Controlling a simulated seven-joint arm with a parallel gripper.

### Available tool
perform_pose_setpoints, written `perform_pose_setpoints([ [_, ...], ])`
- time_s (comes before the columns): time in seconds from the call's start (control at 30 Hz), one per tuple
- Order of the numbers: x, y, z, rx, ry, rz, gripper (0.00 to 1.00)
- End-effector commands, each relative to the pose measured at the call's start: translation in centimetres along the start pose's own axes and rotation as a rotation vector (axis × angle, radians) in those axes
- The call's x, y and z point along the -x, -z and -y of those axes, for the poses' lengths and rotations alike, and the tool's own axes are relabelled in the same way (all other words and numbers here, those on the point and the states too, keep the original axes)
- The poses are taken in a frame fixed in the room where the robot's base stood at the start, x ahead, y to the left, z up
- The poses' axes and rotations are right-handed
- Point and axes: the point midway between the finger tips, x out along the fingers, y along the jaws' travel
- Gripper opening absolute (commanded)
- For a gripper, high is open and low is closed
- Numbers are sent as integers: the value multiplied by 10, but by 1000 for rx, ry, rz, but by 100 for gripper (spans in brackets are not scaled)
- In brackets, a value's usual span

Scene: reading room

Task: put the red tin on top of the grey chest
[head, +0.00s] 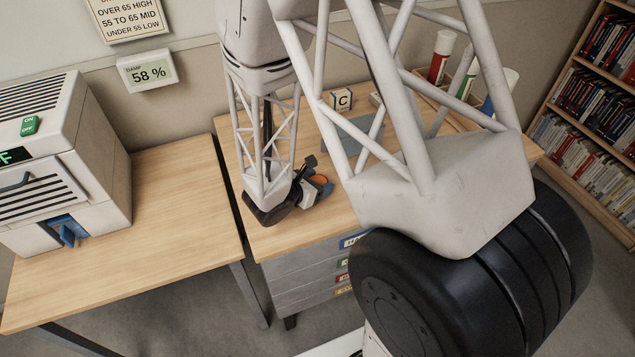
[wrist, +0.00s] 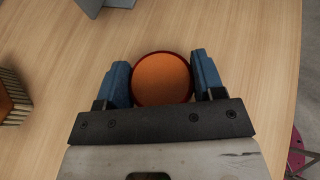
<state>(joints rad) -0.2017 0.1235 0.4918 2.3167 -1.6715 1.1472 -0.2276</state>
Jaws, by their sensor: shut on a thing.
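The red tin (wrist: 162,79) shows in the wrist view as a round thing with an orange top and a dark red rim. It sits between the two blue fingers of my gripper (wrist: 162,84), which is shut on it. In the head view the tin's orange top (head: 319,179) shows small beside my gripper (head: 318,184), low over the right desk. I cannot tell whether the tin touches the desk. A grey drawer unit (head: 305,274) with coloured labels is under that desk's front edge. A grey slanted-sided thing (head: 352,136) stands farther back, partly hidden by my arm.
A letter block (head: 341,99) and coloured tubes (head: 440,58) stand at the back of the right desk (head: 245,160). A white machine (head: 75,165) stands on the left desk (head: 175,200), whose right part is clear. A bookshelf (head: 590,110) is at the far right.

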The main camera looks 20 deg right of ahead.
Motion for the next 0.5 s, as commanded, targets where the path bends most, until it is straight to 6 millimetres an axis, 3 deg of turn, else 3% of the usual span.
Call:
perform_pose_setpoints([
  [0.5, -2, 4, 0, -1, 0, 0, 37],
])
